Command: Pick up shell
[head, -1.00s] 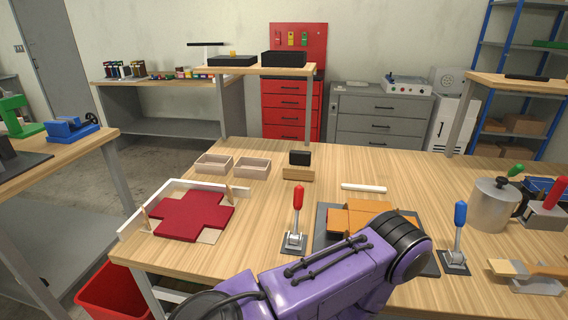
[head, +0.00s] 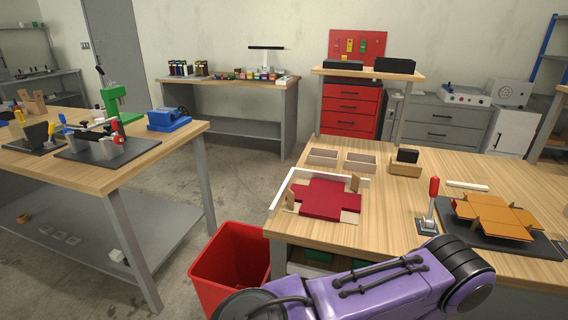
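No part is plainly a finished shell; two cross-shaped pieces are in view. A dark red cross-shaped piece (head: 332,198) lies on a wooden-coloured sheet at the left of the bench, inside a white corner fence (head: 284,186). An orange cross-shaped piece (head: 497,214) lies on a dark plate (head: 462,229) at the right, with small brown uprights around its middle. My purple arm crosses the bottom of the view in front of the bench. Neither gripper shows, so what they hold is hidden.
A red-handled lever clamp (head: 432,203) stands left of the dark plate. Two shallow wooden trays (head: 323,158), a wooden block with a black top (head: 406,162) and a white bar (head: 467,185) lie behind. A red bin (head: 229,266) stands on the floor beside the bench. Another workbench (head: 85,175) is at the left.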

